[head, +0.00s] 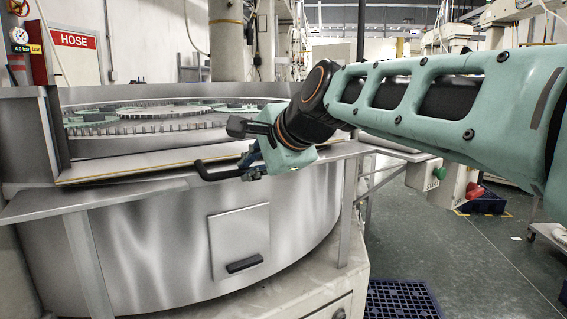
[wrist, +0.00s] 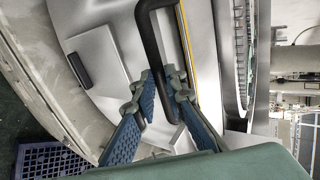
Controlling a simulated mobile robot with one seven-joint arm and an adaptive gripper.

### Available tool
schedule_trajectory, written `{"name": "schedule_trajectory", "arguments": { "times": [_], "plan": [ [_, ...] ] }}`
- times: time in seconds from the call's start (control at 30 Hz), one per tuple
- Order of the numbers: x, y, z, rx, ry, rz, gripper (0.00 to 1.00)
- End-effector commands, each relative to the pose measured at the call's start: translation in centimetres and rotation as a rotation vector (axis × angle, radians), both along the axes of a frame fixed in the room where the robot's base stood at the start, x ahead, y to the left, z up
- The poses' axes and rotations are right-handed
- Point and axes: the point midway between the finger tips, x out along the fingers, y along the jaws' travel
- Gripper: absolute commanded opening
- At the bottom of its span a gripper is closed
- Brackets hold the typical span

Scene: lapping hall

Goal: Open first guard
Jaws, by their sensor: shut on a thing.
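The first guard (head: 150,158) is a silver metal panel with a yellow edge strip, at the front rim of the round lapping machine in the head view. A black bar handle (head: 213,174) runs along its front edge. My gripper (head: 252,162) is shut on the right part of this handle. In the wrist view the blue ribbed fingers (wrist: 162,95) stand on either side of the black handle (wrist: 149,32), with the yellow strip beside it. The finger contact is partly hidden. I cannot tell from one moment whether the guard is moving.
Toothed carrier rings (head: 165,117) lie inside the machine. A silver hatch (head: 239,237) with a small black pull is on the drum below. A control box with green and red buttons (head: 440,173) stands at the right. A blue grate (head: 402,299) lies on the floor.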

Motion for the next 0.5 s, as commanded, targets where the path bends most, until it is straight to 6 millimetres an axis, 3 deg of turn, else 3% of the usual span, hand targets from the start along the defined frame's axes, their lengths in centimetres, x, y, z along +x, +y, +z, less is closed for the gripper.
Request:
{"name": "schedule_trajectory", "arguments": {
  "times": [0.5],
  "plan": [
    [-0.1, -0.2, -1.6, -0.003, 0.009, -0.001, 0.0]
  ]
}}
